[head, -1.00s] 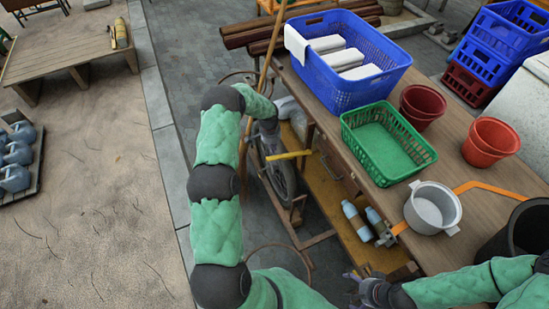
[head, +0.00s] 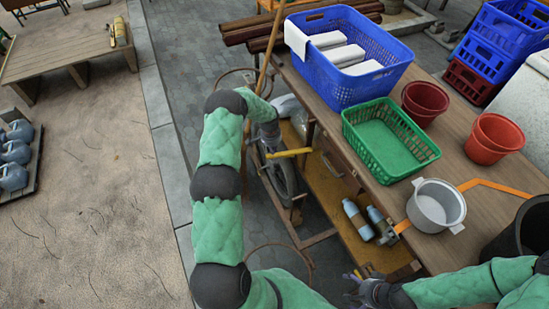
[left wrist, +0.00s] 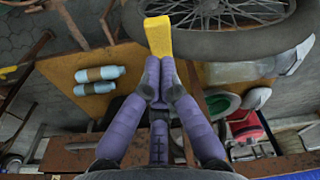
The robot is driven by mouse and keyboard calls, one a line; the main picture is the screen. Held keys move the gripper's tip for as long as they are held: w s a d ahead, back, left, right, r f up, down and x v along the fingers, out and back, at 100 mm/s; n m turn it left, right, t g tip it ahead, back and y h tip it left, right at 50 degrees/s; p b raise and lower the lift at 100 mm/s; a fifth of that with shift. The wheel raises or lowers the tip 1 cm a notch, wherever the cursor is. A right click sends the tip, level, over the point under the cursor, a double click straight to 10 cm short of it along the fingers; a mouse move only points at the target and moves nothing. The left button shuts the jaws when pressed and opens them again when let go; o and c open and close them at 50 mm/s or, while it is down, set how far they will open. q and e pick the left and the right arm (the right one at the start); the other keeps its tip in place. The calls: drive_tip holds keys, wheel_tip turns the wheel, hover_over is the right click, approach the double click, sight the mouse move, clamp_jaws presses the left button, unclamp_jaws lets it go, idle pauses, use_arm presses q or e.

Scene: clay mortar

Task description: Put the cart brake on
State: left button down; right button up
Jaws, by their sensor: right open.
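The cart's yellow lever (head: 290,152) sticks out beside the wheel at the cart's near end. I take it for the brake. It also shows in the left wrist view (left wrist: 158,36), directly at my fingertips. My left gripper (left wrist: 160,62) has its purple fingers drawn together at the near end of the lever and appears to pinch it. My right gripper (head: 354,280) is open and empty, low beside the cart's lower shelf. The wooden cart (head: 470,200) stands at the right.
The cart top carries a blue basket (head: 330,85) with white blocks, a green basket (head: 355,135), red pots (head: 496,137) and a metal pot (head: 437,205). Bottles (head: 357,218) lie on the lower shelf. The wheel (head: 283,180) is beside the lever.

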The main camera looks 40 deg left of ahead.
use_arm(q)
drive_tip(key=shift+w+f+b, duration=0.15)
drive_tip(key=shift+f+b, duration=0.3)
drive_tip(key=shift+f, duration=0.8)
wheel_tip(320, 180, down, 5)
drive_tip(key=b, duration=0.3)
drive_tip(key=shift+r+b, duration=0.2)
drive_tip(key=shift+b, duration=0.1)
drive_tip(key=shift+r, duration=0.2)
drive_tip(key=s+p, duration=0.1)
drive_tip(key=s, duration=0.2)
drive_tip(key=shift+a+r+p, duration=0.2)
drive_tip(key=shift+r+p, duration=0.2)
